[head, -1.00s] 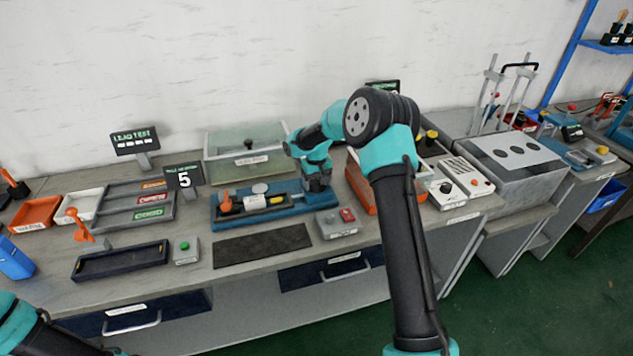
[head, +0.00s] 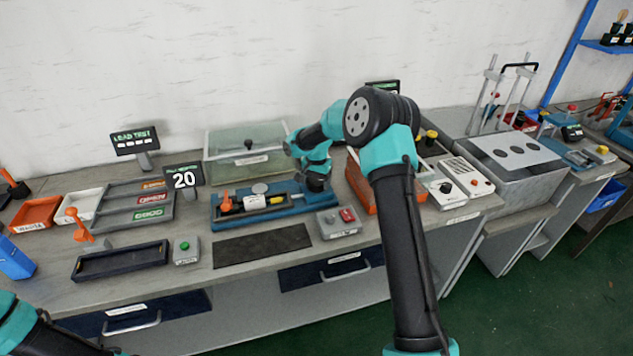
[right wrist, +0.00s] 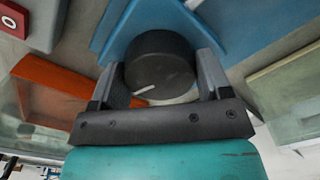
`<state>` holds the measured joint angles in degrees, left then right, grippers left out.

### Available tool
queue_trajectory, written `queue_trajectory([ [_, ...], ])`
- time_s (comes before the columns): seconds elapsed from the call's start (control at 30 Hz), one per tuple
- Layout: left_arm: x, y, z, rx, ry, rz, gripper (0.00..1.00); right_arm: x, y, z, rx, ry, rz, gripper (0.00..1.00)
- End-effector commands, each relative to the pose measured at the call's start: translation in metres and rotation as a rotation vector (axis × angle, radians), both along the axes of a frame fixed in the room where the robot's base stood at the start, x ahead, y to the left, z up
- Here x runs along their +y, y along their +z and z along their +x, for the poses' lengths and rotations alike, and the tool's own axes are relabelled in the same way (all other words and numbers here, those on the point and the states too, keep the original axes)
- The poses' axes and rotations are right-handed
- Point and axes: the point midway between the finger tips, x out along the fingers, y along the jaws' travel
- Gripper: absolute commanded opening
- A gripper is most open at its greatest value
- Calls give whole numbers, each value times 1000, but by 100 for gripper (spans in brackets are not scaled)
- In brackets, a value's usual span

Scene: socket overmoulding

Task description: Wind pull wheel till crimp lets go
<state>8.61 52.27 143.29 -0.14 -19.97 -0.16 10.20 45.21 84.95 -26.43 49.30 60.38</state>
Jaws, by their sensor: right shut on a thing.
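The blue pull tester (head: 287,207) stands on the bench in the middle of the head view, with an orange lever (head: 225,200) at its left end. The pull wheel (right wrist: 160,66) is a dark round knob with a white mark, seen in the right wrist view. My right gripper (right wrist: 162,80) is shut on the wheel, one finger on each side of it. In the head view the right gripper (head: 316,180) is at the tester's right end and mostly hides the wheel. The pull display (head: 184,180) reads 20. The crimp is too small to make out. My left gripper is out of view.
A dark mat (head: 262,245) lies in front of the tester, with a grey box with red buttons (head: 338,222) at its right. A clear-lidded box (head: 247,150) stands behind. An orange tray (head: 362,190) is close to the right of the gripper.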

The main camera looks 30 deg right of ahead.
Motion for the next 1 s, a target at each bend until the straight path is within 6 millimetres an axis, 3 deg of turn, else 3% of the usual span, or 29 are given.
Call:
queue_trajectory([
  [0.6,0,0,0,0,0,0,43,0,1,0,-1,-56,0,47],
  [0.63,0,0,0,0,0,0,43,0,1,0,-1,-56,0,74],
  [0.87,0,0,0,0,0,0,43,0,0,0,-1,-55,-1,96],
  [1.0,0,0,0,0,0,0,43,0,0,0,0,-55,0,96],
])
